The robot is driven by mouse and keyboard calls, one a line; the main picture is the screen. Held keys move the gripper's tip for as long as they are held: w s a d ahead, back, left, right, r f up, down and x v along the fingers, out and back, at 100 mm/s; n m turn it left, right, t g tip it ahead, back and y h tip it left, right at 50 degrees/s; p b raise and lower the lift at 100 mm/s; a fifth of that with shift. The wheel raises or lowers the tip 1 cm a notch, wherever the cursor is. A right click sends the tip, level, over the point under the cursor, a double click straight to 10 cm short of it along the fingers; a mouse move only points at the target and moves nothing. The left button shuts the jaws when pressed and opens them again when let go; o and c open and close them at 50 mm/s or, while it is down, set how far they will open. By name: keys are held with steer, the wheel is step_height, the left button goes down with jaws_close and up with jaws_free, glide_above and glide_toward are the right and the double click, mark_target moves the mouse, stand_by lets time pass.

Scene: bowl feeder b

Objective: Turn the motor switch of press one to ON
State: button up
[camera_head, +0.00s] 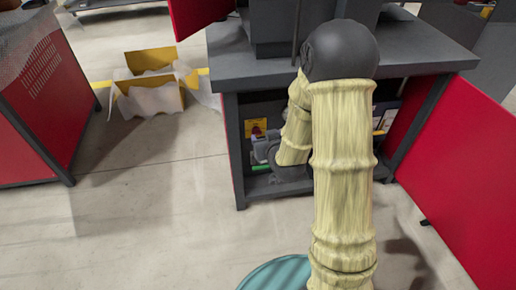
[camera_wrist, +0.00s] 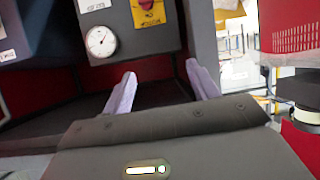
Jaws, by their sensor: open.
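A yellow plate with a red switch (camera_wrist: 149,10) sits on a grey box at the top of the wrist view, partly cut off by the picture edge. The same yellow plate with its red part shows in the head view (camera_head: 256,128) inside the open press cabinet. The switch's setting cannot be read clearly. My gripper (camera_wrist: 160,69) is open and empty, its two pale fingers apart, with the switch beyond the fingertips and no contact visible. In the head view my gripper (camera_head: 262,151) is inside the cabinet opening, just below the yellow plate and partly hidden by my arm.
A round white gauge (camera_wrist: 101,41) is on the grey box beside the switch. The cabinet's dark tabletop (camera_head: 224,66) overhangs the opening, and an open red door (camera_head: 462,170) stands at right. The floor in front is clear.

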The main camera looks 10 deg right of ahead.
step_height(320, 180, down, 19)
steer(key=w+d+m+t+b, duration=0.1)
steer(key=t+b, duration=0.4)
steer(key=b, duration=1.2)
steer(key=shift+w+h+b, duration=0.4)
steer(key=shift+w, duration=0.15)
